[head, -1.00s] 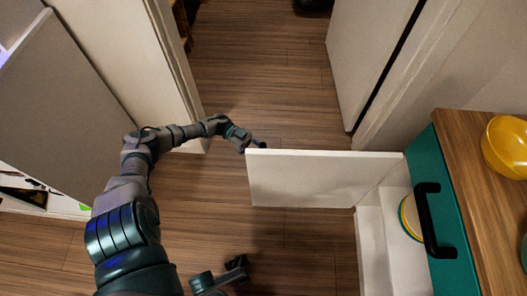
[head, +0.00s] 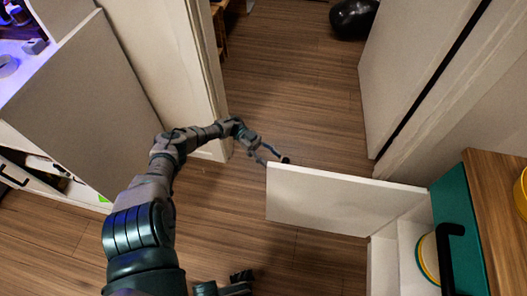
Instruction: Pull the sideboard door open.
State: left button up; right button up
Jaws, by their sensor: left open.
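The white sideboard door (head: 335,200) stands swung out from the sideboard, wide open, its free edge pointing left. My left gripper (head: 272,156) is open at the top corner of that free edge. One finger lies close to the door; whether it touches I cannot tell. The sideboard's teal front (head: 449,205) with a black handle (head: 443,234) is at the right. Below it the white interior (head: 383,262) shows, with yellow-rimmed dishes (head: 427,257) inside. My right gripper (head: 241,278) is low at the bottom edge, partly cut off, its jaws unclear.
The wooden countertop (head: 496,190) holds a yellow bowl (head: 522,195) at the right. A grey panel (head: 95,110) and a white door frame (head: 170,60) stand at the left. A white room door (head: 405,70) is behind. The wooden floor (head: 290,90) between them is clear. A dark rounded object (head: 353,18) lies far back.

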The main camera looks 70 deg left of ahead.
pick_arm(q)
jog(key=shift+v, duration=2.45)
jog(key=shift+f, duration=0.1)
